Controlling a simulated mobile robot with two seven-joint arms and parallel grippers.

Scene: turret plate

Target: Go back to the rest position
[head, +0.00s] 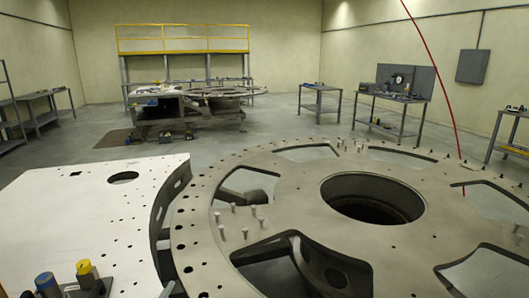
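Neither of my grippers shows in the head view, so I cannot see how they stand. The large round turret plate (300,215) fills the right foreground. It has a round central hole and several wide cut-outs. Several upright bolts (244,222) stand on its left part, and more stand along its far rim.
A white flat plate (85,215) with holes lies left of the turret plate. A blue-topped cylinder (46,283) and a yellow-topped one (84,268) stand at its near edge. A red cable (432,65) hangs at right. Workbenches (400,97) stand further back, with open floor between.

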